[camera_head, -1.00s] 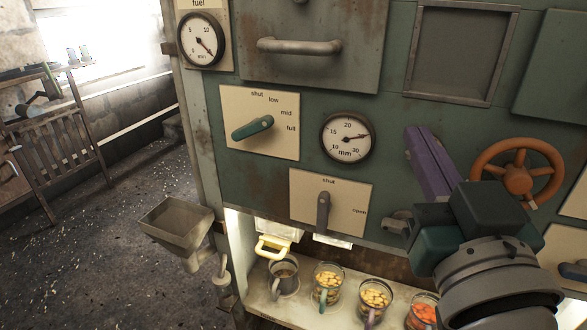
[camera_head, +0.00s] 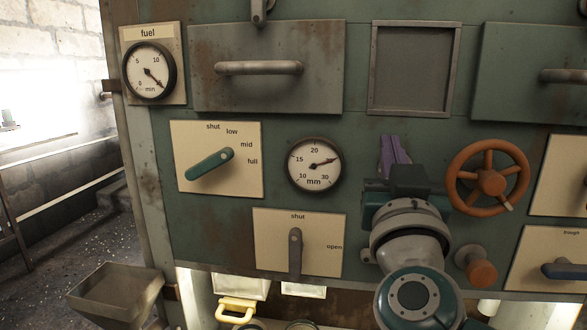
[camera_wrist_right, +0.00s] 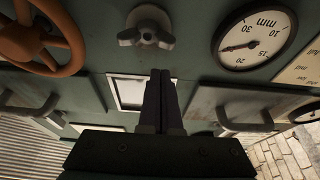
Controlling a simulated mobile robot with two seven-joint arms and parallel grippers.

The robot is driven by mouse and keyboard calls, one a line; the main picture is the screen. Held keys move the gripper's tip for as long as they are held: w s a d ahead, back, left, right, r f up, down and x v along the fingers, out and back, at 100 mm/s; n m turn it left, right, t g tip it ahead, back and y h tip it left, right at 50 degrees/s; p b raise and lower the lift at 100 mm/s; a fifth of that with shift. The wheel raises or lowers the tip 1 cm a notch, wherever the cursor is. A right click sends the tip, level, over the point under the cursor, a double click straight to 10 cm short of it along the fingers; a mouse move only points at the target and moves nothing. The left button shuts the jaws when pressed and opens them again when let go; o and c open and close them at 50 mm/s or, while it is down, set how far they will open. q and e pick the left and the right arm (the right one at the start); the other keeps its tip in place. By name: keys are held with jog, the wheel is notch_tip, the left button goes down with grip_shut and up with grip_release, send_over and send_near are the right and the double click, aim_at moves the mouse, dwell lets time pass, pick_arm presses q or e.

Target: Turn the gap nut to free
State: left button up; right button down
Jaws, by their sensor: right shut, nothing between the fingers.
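A grey winged nut (camera_wrist_right: 146,28), which I take for the gap nut, is on the green panel in the right wrist view, between the orange handwheel (camera_wrist_right: 38,38) and the mm gauge (camera_wrist_right: 253,38). The fingers also show in the right wrist view (camera_wrist_right: 162,76). The mm gauge (camera_head: 314,165) reads roughly 25. My left gripper is out of view.
The orange handwheel (camera_head: 488,181) is right of my right gripper. A recessed grey window (camera_head: 414,68) is above. A metal hopper (camera_head: 115,292) juts out lower left.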

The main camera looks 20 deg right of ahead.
pick_arm(q)
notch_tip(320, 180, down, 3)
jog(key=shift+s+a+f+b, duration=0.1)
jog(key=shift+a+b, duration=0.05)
jog(key=shift+b, duration=0.75)
pick_arm(e)
notch_tip(320, 180, down, 3)
jog(key=shift+s+a+r, duration=0.1)
pick_arm(q)
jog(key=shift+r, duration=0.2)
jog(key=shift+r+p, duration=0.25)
jog(key=shift+p, duration=0.2)
pick_arm(e)
jog(key=shift+n+y, duration=0.4)
jog(key=shift+n, duration=0.2)
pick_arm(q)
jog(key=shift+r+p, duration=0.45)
pick_arm(e)
jog(key=shift+n+t, duration=0.3)
jog(key=shift+n, duration=0.3)
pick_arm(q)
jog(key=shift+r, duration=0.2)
pick_arm(e)
jog(key=shift+y, duration=0.3)
